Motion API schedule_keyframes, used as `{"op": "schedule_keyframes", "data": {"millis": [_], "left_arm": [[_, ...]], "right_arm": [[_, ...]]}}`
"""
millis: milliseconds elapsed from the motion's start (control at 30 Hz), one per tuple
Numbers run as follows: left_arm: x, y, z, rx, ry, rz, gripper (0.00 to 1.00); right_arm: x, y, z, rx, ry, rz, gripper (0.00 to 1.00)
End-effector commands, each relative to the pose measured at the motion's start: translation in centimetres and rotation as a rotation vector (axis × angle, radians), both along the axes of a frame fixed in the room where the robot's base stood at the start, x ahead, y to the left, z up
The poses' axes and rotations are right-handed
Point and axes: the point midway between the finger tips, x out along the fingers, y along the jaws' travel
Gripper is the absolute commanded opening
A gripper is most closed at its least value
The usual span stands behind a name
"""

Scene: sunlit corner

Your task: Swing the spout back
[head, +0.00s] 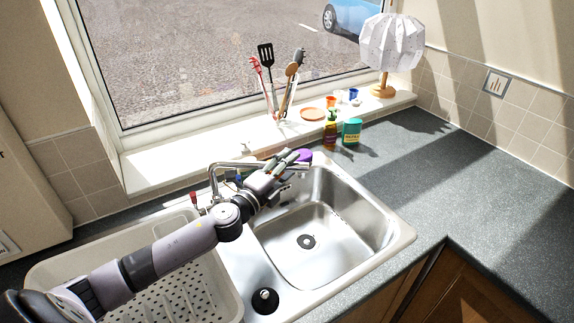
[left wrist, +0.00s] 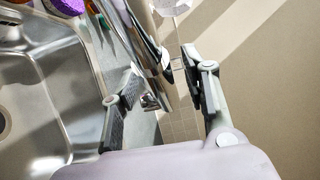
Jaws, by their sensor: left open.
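The chrome tap spout (head: 232,163) rises at the back of the sink and reaches right, over the basin's rear. My left gripper (head: 290,160) is at the spout's outer part, its arm crossing in front of the tap. In the left wrist view the chrome spout (left wrist: 147,42) runs down between the two open fingers (left wrist: 165,78), with a finger on each side. I cannot tell whether either finger touches it. In the head view the gripper hides part of the spout. My right gripper is in neither view.
The steel basin (head: 335,240) is empty. A pale draining tray (head: 190,290) lies left of it. A purple item (head: 304,155), a brown bottle (head: 330,133) and a green box (head: 351,131) stand behind the sink. The worktop at right is clear.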

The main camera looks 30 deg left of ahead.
Motion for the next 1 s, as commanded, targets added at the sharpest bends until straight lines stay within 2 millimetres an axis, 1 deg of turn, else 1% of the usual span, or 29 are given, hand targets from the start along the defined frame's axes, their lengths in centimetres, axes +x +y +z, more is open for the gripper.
{"op": "schedule_keyframes", "data": {"millis": [167, 200, 800, 1000], "left_arm": [[-0.01, -0.01, -0.03, 0.0, 0.0, 0.0, 0.42], [-0.01, -0.01, -0.03, 0.0, 0.0, 0.0, 0.41], [-0.04, 0.02, -0.08, 0.001, 0.001, 0.0, 0.01], [-0.04, 0.02, -0.11, 0.001, 0.002, 0.0, 0.0]], "right_arm": [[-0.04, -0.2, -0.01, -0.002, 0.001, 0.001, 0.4], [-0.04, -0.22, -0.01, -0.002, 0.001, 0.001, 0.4], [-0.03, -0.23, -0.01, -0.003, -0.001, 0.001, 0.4], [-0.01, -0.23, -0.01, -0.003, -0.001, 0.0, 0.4]]}}
